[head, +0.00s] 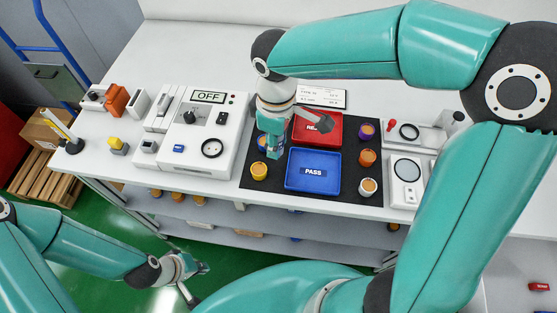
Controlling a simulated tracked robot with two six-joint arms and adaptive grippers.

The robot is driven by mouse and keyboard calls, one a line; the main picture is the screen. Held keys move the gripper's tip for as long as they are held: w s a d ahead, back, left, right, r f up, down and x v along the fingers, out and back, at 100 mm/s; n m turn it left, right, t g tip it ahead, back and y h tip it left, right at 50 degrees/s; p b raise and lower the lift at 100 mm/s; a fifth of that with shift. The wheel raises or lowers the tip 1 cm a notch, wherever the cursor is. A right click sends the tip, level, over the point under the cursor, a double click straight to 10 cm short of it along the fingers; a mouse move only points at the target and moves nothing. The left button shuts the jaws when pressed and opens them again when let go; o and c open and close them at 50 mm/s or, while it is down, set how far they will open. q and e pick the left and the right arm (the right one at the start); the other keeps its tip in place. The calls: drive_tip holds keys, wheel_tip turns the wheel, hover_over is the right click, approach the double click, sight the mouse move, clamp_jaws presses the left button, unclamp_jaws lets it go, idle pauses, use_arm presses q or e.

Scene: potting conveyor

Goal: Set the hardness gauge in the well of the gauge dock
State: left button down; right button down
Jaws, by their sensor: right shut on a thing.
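My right gripper (273,150) hangs over the left part of the black mat, left of the red and blue trays. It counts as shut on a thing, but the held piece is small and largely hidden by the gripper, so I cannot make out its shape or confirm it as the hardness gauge. My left gripper (200,275) is low at the lower left, in front of the bench and away from the objects; its jaws are too small to read. No gauge dock is labelled. A white control unit (226,140) with an OFF display has a dark-ringed round feature (212,148).
The black mat (247,182) carries a red tray (327,139), a blue PASS tray (313,170) and several small cups. White devices (405,183) stand to the right.

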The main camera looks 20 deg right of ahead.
wheel_tip(320, 180, down, 9)
drive_tip(key=shift+f, duration=0.1)
idle(0.4)
drive_tip(key=c, duration=1.3)
unclamp_jaws()
drive_tip(key=shift+f, duration=0.15)
drive_tip(key=o, duration=0.5)
